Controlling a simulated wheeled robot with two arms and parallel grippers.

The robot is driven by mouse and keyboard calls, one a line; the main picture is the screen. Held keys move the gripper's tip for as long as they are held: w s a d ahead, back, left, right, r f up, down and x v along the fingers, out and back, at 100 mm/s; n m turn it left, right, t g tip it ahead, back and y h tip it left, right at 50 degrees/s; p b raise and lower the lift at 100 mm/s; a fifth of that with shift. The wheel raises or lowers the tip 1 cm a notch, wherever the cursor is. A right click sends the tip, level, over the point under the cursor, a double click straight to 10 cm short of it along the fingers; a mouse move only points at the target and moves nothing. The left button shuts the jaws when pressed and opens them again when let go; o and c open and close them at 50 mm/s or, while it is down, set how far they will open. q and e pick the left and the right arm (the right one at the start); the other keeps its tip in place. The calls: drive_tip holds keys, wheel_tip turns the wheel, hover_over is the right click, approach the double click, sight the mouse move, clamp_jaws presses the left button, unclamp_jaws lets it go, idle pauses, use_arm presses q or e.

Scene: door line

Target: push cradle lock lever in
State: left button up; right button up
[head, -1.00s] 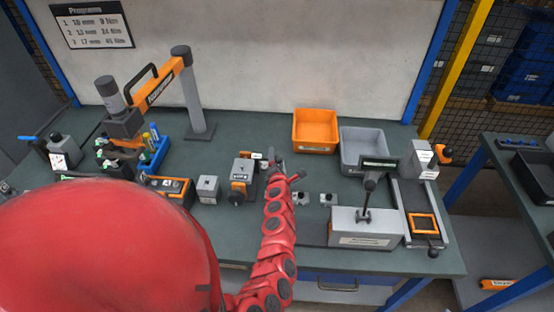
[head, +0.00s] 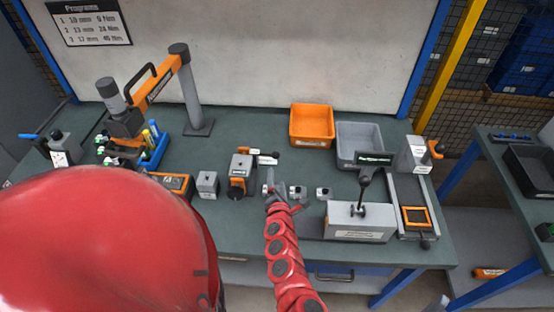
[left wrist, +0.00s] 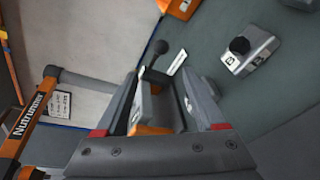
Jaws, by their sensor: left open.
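The cradle (head: 241,167) is a grey block with orange parts on the bench, left of centre in the head view. A short lever (head: 266,157) with a white label sticks out from its right side. In the left wrist view, a dark ball-ended lever (left wrist: 157,50) stands beyond the fingers, beside a white label (left wrist: 177,62). My left gripper (head: 277,192) is open, to the right of the cradle and nearer me than the lever. In the left wrist view its fingers (left wrist: 165,92) have a grey and orange part (left wrist: 148,112) showing between them; contact cannot be told. My right gripper is not in view.
Two small grey blocks (head: 298,191) (head: 323,193) lie close right of my gripper. A grey box with an upright lever (head: 361,222) stands further right. An orange bin (head: 312,125) and a grey bin (head: 359,143) stand behind. A small grey block (head: 207,184) stands left of the cradle.

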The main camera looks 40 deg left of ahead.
use_arm(q)
drive_tip(key=shift+v, duration=1.25)
